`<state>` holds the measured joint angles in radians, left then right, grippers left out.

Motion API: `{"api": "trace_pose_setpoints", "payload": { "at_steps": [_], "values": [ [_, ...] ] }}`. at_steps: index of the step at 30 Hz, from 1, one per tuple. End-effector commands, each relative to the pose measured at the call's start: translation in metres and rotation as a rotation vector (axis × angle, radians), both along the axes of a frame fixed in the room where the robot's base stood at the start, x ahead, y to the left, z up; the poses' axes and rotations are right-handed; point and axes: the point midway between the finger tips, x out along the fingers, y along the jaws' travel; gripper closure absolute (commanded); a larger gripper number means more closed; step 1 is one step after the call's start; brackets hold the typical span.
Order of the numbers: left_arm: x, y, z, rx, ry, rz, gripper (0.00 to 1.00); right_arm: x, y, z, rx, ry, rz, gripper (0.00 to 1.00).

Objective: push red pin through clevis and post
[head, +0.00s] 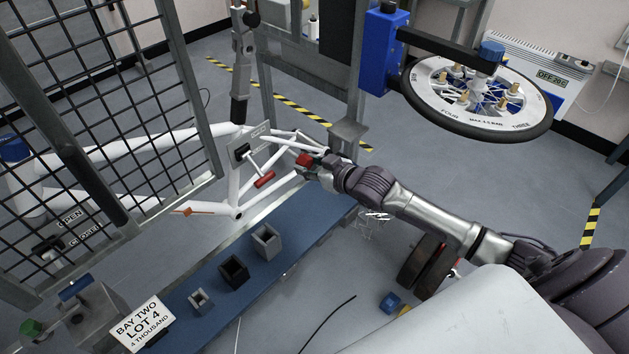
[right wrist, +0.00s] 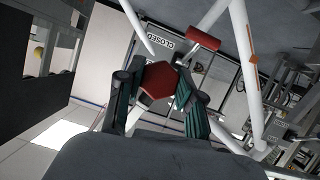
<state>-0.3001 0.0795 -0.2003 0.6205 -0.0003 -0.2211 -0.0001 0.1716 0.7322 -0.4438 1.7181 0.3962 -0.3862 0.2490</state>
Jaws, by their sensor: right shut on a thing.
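My right gripper (head: 312,166) is shut on a red piece (head: 303,159), taken to be the red pin, beside the white tube frame. In the right wrist view, its red six-sided end (right wrist: 158,80) sits between the two dark green-padded fingers (right wrist: 160,92). The pin's shaft is hidden. A separate red cylindrical grip (head: 264,179) on a pale bar lies left of my gripper; it also shows in the right wrist view (right wrist: 203,38). I cannot make out the clevis and post for certain, or whether the pin touches them. My left gripper is not in view.
The white tube frame (head: 160,147) reaches left behind a black mesh gate (head: 75,90). A blue bench top (head: 205,286) below holds several small open boxes (head: 234,272). A wheel (head: 478,92) hangs at upper right. A blue block (head: 390,302) lies on the floor.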

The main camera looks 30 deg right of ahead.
Motion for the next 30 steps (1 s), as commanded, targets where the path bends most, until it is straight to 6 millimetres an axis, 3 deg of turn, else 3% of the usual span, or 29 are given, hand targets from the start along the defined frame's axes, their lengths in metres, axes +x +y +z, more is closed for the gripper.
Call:
{"api": "trace_pose_setpoints", "payload": {
  "at_steps": [1, 6, 12, 15, 21, 30],
  "values": [
    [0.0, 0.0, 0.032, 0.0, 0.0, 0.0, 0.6, 0.009, 0.0, 0.04, -0.015, -0.012, -0.002, 0.88],
    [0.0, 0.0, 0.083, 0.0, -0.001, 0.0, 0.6, 0.034, -0.001, 0.112, -0.074, -0.033, -0.003, 0.88],
    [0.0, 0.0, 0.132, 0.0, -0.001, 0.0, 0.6, 0.057, -0.001, 0.182, -0.134, -0.049, 0.001, 0.88],
    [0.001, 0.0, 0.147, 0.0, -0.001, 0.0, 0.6, 0.064, 0.0, 0.205, -0.154, -0.052, 0.004, 0.88],
    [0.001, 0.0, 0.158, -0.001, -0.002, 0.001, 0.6, 0.071, 0.0, 0.224, -0.176, -0.056, 0.008, 0.88],
    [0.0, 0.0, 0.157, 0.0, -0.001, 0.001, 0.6, 0.072, 0.0, 0.224, -0.178, -0.057, 0.008, 0.88]
  ]
}}
